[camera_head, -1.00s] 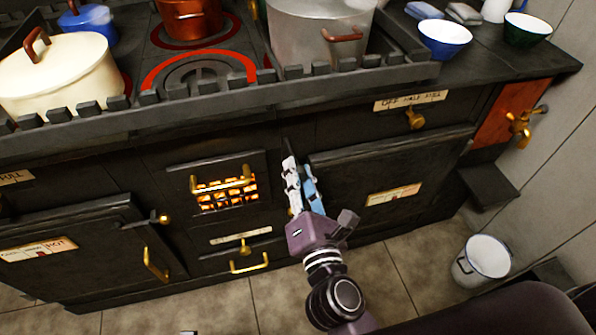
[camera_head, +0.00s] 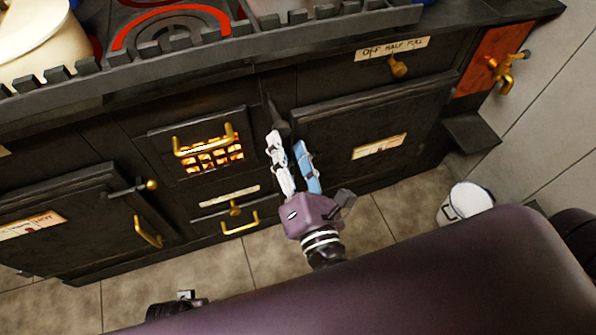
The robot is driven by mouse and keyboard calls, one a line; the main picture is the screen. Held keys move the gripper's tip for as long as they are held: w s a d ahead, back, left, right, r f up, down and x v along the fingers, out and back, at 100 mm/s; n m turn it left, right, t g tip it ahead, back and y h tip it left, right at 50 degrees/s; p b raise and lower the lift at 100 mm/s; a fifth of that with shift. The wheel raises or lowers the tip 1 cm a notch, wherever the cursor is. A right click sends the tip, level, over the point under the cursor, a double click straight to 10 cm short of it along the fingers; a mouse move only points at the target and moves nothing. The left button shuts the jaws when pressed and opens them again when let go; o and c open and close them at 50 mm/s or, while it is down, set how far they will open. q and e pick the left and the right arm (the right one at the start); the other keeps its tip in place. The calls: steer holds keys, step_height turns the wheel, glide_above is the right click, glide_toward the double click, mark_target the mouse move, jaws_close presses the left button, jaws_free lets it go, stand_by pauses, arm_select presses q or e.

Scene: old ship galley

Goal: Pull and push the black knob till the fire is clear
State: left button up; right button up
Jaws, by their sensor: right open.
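My right gripper (camera_head: 293,168) is in front of the black stove, with one white and one light-blue finger pointing up, apart and empty. A dark, narrow upright piece (camera_head: 275,115) stands out from the stove front just above the fingertips. It may be the black knob, but its shape is hard to tell and the fingers partly overlap it. Contact is not clear. The fire (camera_head: 212,157) glows orange behind a grate in the stove front, left of my right gripper. A brass handle (camera_head: 203,140) crosses the grate's upper part. I cannot make out my left gripper.
Oven doors flank the grate, the left one with a brass latch handle (camera_head: 148,232). Another brass handle (camera_head: 240,223) sits below the grate. A brass knob (camera_head: 398,67) is at upper right. A white bucket (camera_head: 468,200) stands on the floor. My purple arm covers the lower right.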

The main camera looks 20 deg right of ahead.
steer(key=s, duration=0.6)
steer(key=shift+s, duration=0.3)
steer(key=shift+a, duration=0.1)
